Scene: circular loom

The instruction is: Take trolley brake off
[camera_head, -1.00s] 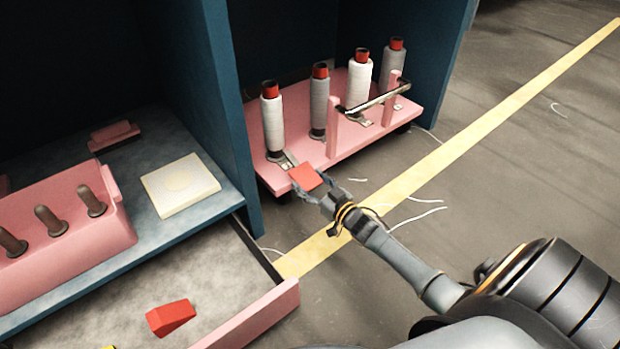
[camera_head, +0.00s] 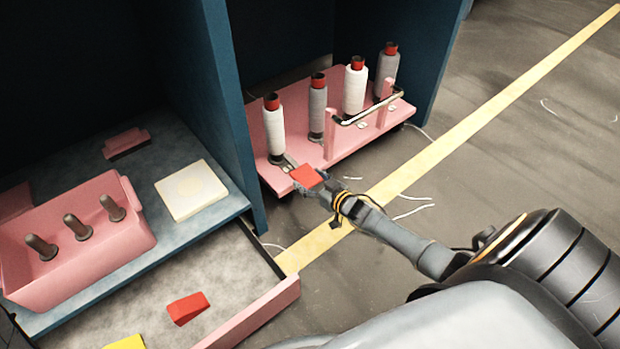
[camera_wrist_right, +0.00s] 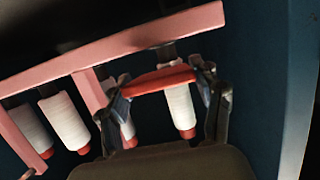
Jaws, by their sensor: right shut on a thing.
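The pink trolley (camera_head: 345,152) stands under the blue bench, with several thread bobbins upright on it and a metal handle bar (camera_head: 372,107) at its front. The red brake pedal (camera_head: 306,176) sits at the trolley's front left corner, on a metal arm. My right gripper (camera_head: 308,183) is at the pedal, its fingers at the pedal's sides. In the right wrist view the red pedal (camera_wrist_right: 160,78) spans between the two fingers of my right gripper (camera_wrist_right: 165,88), which is shut on it. My left gripper is not in view.
An open drawer (camera_head: 262,312) with a red block (camera_head: 187,308) and a yellow thing (camera_head: 125,342) lies left of the arm. A pink peg box (camera_head: 80,245) and a cream pad (camera_head: 191,189) are on the blue shelf. Floor right of the yellow line (camera_head: 420,175) is mostly clear.

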